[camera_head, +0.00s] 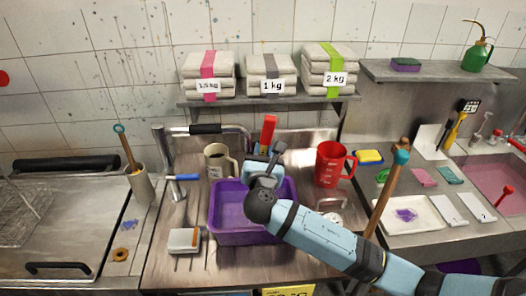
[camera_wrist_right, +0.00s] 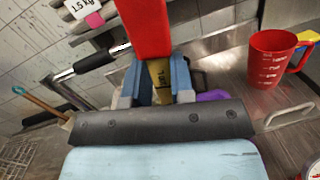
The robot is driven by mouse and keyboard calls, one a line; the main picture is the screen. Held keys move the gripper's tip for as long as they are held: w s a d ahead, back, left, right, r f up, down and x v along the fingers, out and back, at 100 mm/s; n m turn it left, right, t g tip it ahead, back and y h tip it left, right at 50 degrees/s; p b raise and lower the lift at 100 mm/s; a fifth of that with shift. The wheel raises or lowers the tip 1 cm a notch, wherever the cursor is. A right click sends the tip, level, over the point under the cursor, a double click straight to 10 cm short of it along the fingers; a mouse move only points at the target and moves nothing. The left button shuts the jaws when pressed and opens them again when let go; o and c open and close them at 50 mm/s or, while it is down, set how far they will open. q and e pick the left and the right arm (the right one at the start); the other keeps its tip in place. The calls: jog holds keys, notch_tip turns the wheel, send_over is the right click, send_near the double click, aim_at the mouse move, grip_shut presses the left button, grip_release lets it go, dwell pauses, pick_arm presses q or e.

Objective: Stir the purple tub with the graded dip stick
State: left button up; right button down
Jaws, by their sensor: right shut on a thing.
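The purple tub (camera_head: 222,222) sits on the steel worktop, in the middle of the head view. Only a purple sliver (camera_wrist_right: 212,96) of it shows in the right wrist view. My right gripper (camera_head: 262,165) is over the back part of the tub, shut on the dip stick. The stick has a red upper part (camera_head: 268,130) that rises above the fingers. In the right wrist view the red part (camera_wrist_right: 145,25) stands over a yellow, black-marked part (camera_wrist_right: 160,80) between the fingers. Its lower end is hidden, so I cannot tell if it is in the tub. My left gripper is not in view.
A beige mug (camera_head: 216,160) stands behind the tub, a red measuring jug (camera_head: 330,165) right of it. A small grey box (camera_head: 184,240) lies front left. A teal-topped wooden stick (camera_head: 385,195) rises beside my forearm. A shelf (camera_head: 300,99) with stacked bags hangs behind.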

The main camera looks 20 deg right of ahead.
jog(key=shift+r, duration=0.15)
jog(key=shift+s+d+r, duration=0.25)
jog(key=shift+r, duration=1.4)
jog(key=shift+s+d+r, duration=0.2)
jog(key=shift+d+r, duration=0.05)
jog(key=shift+r, duration=1.4)
jog(key=shift+s+d+r, duration=0.25)
jog(key=shift+r, duration=1.4)
notch_tip(320, 180, up, 11)
send_over(271, 120)
jog(key=shift+s+a, duration=0.1)
jog(key=shift+s, duration=0.1)
jog(key=shift+f, duration=0.1)
